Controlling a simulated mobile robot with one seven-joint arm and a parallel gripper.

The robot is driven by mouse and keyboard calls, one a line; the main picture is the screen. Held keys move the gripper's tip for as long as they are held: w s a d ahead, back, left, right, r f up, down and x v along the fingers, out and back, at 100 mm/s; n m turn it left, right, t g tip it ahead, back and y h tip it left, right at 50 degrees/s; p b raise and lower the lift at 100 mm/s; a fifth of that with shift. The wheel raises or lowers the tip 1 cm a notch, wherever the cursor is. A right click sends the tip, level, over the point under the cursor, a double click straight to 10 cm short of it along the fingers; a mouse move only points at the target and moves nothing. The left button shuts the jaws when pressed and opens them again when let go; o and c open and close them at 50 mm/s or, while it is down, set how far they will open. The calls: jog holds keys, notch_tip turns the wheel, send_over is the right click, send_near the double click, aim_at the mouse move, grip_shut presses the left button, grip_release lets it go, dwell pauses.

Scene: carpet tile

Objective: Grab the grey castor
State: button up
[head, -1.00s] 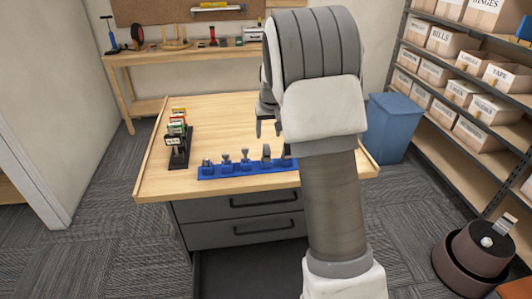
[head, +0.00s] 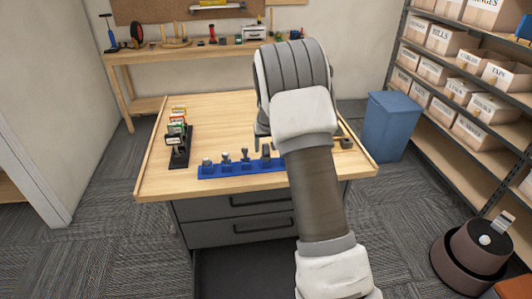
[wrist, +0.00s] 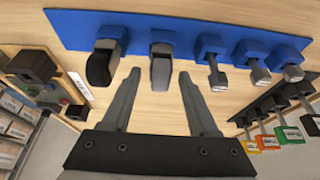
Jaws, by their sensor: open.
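A blue strip (head: 240,169) lies near the table's front edge and holds a row of small parts. In the head view my gripper (head: 263,141) is just above that castor (head: 266,153); my arm hides the strip's right end.
Three bolt-like parts (wrist: 247,58) stand on the strip beyond the castors. A black rack with coloured labelled items (head: 178,150) is at the table's left. A small dark block (head: 346,143) lies at the right. The table's middle is clear.

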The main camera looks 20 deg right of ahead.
grip_shut()
jog(key=shift+r, duration=0.1)
dwell(0.3)
